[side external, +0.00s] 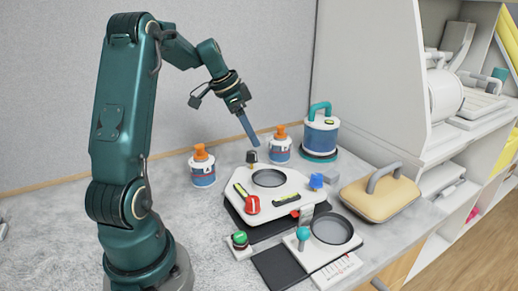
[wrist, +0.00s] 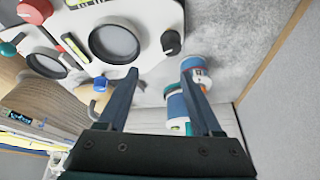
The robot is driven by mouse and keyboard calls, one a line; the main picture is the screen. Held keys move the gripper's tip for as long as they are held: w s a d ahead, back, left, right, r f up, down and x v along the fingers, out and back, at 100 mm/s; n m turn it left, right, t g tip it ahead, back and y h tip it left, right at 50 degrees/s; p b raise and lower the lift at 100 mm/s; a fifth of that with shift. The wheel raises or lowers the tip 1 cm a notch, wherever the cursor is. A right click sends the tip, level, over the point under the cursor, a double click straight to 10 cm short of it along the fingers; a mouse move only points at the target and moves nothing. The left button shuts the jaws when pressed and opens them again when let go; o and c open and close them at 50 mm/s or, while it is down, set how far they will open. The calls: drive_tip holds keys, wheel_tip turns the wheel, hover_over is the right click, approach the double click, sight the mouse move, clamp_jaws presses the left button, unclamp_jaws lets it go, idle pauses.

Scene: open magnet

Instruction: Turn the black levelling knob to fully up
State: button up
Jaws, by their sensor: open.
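The black levelling knob (side external: 251,157) stands at the back corner of a white plate (side external: 285,186) with a round dark recess. In the wrist view the black knob (wrist: 171,42) shows a pale mark on its top and lies ahead of the fingertips. My gripper (side external: 252,139) is above the knob and apart from it, pointing down at a tilt. In the wrist view my gripper (wrist: 160,72) has its two fingers spread with nothing between them. The plate also carries a red knob (side external: 252,204), a blue knob (side external: 316,181) and level vials (side external: 286,199).
Two orange-capped bottles (side external: 202,167) (side external: 280,147) stand behind the plate, one close to the black knob. A blue canister (side external: 320,135) with a teal handle is farther back. A tan handled block (side external: 380,195) sits right. A teal-knobbed white plate (side external: 325,250) lies in front.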

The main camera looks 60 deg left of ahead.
drive_tip(key=d+r+m, duration=0.2)
drive_tip(key=d+r, duration=0.2)
drive_tip(key=d, duration=0.3)
drive_tip(key=d+r+m, duration=0.2)
drive_tip(key=d+r, duration=0.1)
drive_tip(key=d, duration=0.4)
drive_tip(key=s+d+t, duration=0.1)
drive_tip(key=s+d, duration=0.9)
drive_tip(key=shift+s+d+f+n, duration=0.2)
drive_tip(key=shift+s+n, duration=0.2)
drive_tip(key=s+f+n, duration=0.1)
drive_tip(key=n, duration=0.1)
drive_tip(key=s+f+n, duration=0.1)
drive_tip(key=n, duration=0.1)
drive_tip(key=s+f+n+y, duration=0.1)
drive_tip(key=n, duration=0.1)
drive_tip(key=shift+s+a+f, duration=0.2)
drive_tip(key=shift+a+f, duration=0.05)
drive_tip(key=shift+a, duration=0.05)
